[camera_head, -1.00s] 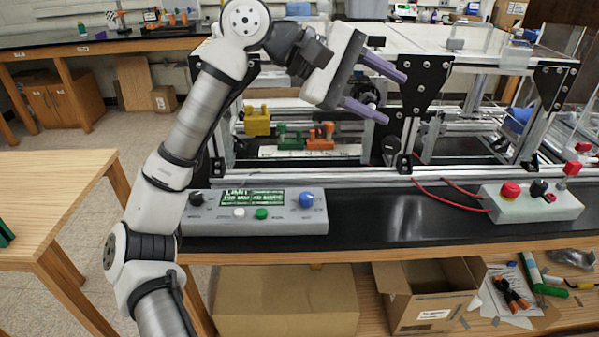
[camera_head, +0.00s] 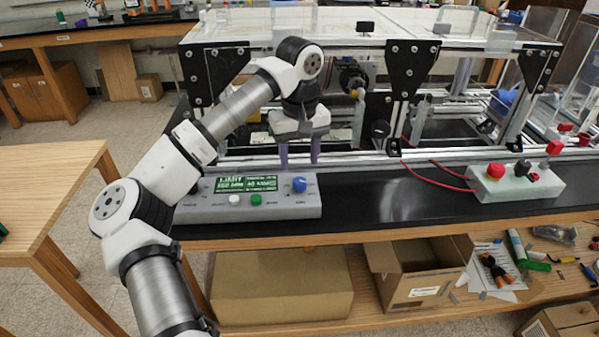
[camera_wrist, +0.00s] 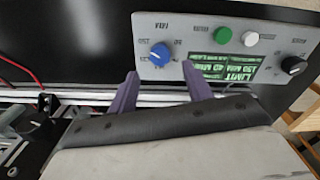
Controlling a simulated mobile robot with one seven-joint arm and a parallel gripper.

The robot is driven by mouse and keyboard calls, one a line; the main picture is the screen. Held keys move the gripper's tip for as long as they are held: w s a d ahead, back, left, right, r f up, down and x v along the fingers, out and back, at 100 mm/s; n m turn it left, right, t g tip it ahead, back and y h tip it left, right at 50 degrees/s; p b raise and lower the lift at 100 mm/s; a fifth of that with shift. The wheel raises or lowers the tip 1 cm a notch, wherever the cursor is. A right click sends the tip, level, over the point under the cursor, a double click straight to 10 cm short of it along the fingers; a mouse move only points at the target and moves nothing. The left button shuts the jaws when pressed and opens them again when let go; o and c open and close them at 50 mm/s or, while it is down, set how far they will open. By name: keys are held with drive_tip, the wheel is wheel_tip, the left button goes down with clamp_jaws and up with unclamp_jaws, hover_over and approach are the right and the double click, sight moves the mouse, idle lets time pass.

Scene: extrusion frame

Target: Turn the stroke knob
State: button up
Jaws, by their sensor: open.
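A grey control box (camera_head: 215,208) stands on the black bench top, with a lit green screen (camera_head: 248,184). A blue knob (camera_head: 299,185) is at its right end, and it also shows in the wrist view (camera_wrist: 160,54). A black knob (camera_wrist: 293,65) is at the box's other end; my arm hides it in the head view. The labels are too small to tell which is the stroke knob. My gripper (camera_head: 299,163) points down, open and empty, behind the blue knob. In the wrist view its fingers (camera_wrist: 160,76) point towards the blue knob, one to each side, apart from it.
White (camera_head: 234,200) and green (camera_head: 256,200) buttons sit below the screen. The extrusion frame (camera_head: 400,80) rises close behind the box. A pale box with red buttons (camera_head: 515,184) and red cables stands right. Bare bench lies between the boxes.

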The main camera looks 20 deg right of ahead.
sight(299, 180)
wheel_tip(299, 180, down, 6)
drive_tip(key=shift+r+p, duration=0.15)
drive_tip(key=shift+p, duration=0.35)
drive_tip(key=c, duration=1)
